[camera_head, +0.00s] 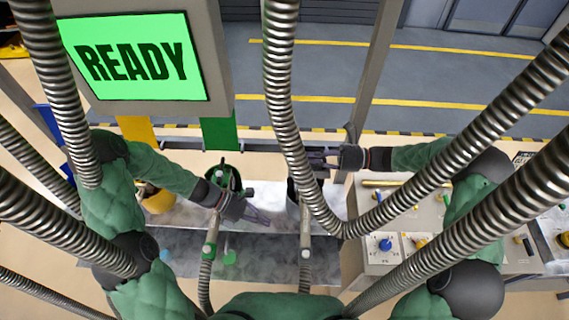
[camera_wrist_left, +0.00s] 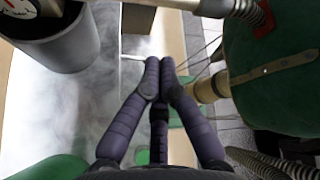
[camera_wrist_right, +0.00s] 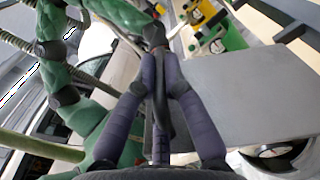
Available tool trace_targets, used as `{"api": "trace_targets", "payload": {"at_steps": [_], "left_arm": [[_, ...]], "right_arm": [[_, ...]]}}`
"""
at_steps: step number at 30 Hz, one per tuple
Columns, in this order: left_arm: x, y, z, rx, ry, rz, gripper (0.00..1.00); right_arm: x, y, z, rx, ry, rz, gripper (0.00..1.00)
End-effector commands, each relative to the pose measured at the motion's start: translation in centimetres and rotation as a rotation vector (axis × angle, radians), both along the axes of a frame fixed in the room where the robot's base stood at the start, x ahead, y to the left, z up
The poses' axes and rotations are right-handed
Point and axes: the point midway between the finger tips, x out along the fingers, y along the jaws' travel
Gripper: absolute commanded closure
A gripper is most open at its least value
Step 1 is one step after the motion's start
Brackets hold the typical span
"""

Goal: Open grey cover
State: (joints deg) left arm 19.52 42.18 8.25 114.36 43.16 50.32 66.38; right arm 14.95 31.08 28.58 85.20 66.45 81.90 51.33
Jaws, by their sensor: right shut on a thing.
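A grey container (camera_head: 293,198) stands at the middle of the steel bench, partly hidden by a hanging hose. My right gripper (camera_head: 318,160) is at its upper right. In the right wrist view its fingers (camera_wrist_right: 158,62) are closed around a dark, narrow piece (camera_wrist_right: 154,36), seemingly the grey cover's handle. I cannot tell how far the cover is raised. My left gripper (camera_head: 262,217) is between the green container (camera_head: 222,178) and the grey one. In the left wrist view its fingertips (camera_wrist_left: 160,68) meet with nothing visible between them. The grey container (camera_wrist_left: 65,42) shows there too.
A screen (camera_head: 135,60) reads READY at the upper left. Several ribbed hoses (camera_head: 280,80) hang across the head view. A control panel (camera_head: 400,215) with knobs stands at the right. A yellow container (camera_head: 157,200) stands at the left. Mist lies over the bench (camera_head: 180,238).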

Motion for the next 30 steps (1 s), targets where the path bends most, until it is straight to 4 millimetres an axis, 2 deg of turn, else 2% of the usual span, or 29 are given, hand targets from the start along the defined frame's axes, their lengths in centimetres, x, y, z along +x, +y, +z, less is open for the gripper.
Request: {"api": "trace_targets", "payload": {"at_steps": [1, 6, 9, 13, 16, 20, 23, 30], "left_arm": [[1.4, 0.2, 1.6, -0.046, 0.055, 0.065, 1.00], [5.6, 0.9, 7.8, -0.236, 0.256, 0.242, 1.00], [7.6, 1.7, 11.1, -0.340, 0.348, 0.304, 1.00], [9.2, 2.8, 14.3, -0.439, 0.428, 0.343, 1.00], [9.8, 3.3, 15.7, -0.484, 0.463, 0.355, 1.00], [10.1, 3.0, 16.4, -0.506, 0.482, 0.357, 1.00], [10.1, 2.0, 16.5, -0.507, 0.483, 0.357, 1.00], [10.2, -2.2, 16.6, -0.504, 0.483, 0.353, 1.00]], "right_arm": [[0.0, 0.0, 0.0, 0.000, 0.000, -0.001, 1.00], [0.0, 0.0, 0.0, 0.000, 0.000, -0.001, 1.00], [0.0, 0.0, 0.0, 0.000, 0.000, -0.001, 1.00], [0.0, 0.0, 0.0, 0.000, 0.000, -0.001, 1.00], [0.0, 0.0, 0.0, 0.000, 0.000, -0.001, 1.00], [0.0, 0.0, 0.0, 0.000, 0.000, -0.001, 1.00], [0.0, 0.0, 0.0, 0.000, 0.000, -0.001, 1.00], [0.0, 0.0, 0.0, 0.000, 0.000, -0.001, 1.00]]}}
